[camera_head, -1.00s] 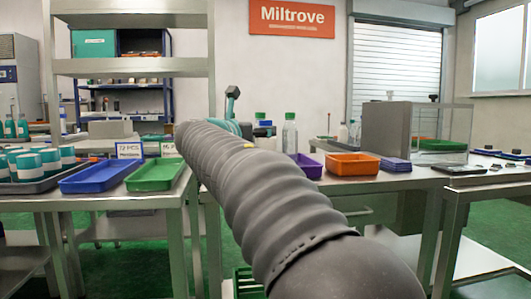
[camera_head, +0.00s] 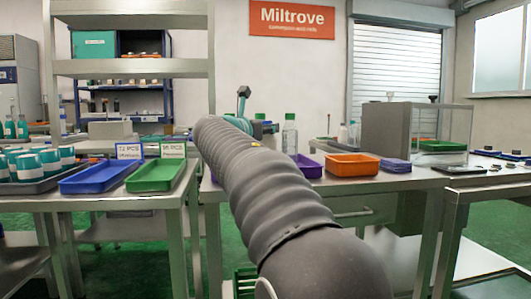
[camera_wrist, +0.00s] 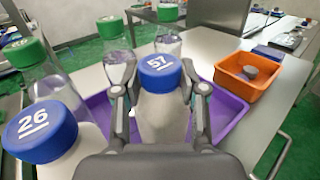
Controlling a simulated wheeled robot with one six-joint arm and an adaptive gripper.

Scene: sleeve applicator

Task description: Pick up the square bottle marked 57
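The bottle marked 57 (camera_wrist: 161,73) has a blue cap with a white number and a pale body. In the wrist view it stands upright between the two fingers of my gripper (camera_wrist: 160,90). The fingers are apart, one on each side of the bottle, near its cap and upper body. I see no clear contact. The lower part of the bottle is hidden behind the gripper's body. In the head view my arm hides the bottle.
A blue-capped bottle marked 26 (camera_wrist: 40,131) stands close at left. A purple tray (camera_wrist: 228,113) lies around the gripper; an orange bin (camera_wrist: 247,74) is at right.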

